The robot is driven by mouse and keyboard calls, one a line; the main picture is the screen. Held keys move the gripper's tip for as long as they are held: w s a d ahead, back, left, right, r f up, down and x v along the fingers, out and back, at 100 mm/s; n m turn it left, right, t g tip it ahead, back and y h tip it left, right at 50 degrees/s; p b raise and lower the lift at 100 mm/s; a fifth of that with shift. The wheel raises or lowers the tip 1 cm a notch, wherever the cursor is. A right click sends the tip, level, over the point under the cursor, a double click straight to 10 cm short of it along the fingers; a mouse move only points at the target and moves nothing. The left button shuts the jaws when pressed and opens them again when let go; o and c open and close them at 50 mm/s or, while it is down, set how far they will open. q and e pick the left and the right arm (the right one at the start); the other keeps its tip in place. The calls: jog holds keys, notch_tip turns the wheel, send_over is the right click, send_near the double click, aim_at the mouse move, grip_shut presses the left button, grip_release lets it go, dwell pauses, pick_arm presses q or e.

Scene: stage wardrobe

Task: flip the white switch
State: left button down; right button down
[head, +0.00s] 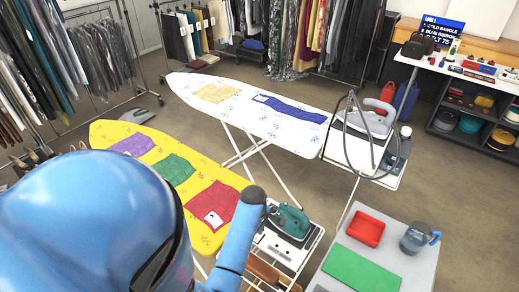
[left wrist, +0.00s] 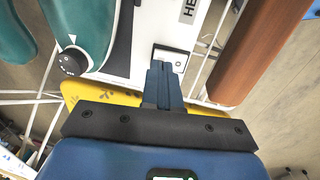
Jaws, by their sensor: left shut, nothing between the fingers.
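The white switch (left wrist: 176,58) shows in the left wrist view as a small white piece in a dark-edged plate on a white panel. My left gripper (left wrist: 160,68) is shut and empty, its blue fingertips over the left part of the switch; I cannot tell whether they touch it. The fingers hide part of the switch, so its position is unclear. The panel belongs to the white iron station (head: 275,246) with a teal iron (head: 290,221), low in the middle of the head view. My right gripper is not in view.
A dark dial (left wrist: 72,62) sits left of the switch. A brown roll-like thing (left wrist: 262,55) lies to its right. A yellow ironing board (head: 215,236) is left of the station, a grey table (head: 398,262) right. A second iron (head: 372,118) stands behind.

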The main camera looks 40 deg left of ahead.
pick_arm(q)
jog(key=shift+w+f, duration=0.1)
jog(key=shift+f, duration=0.85)
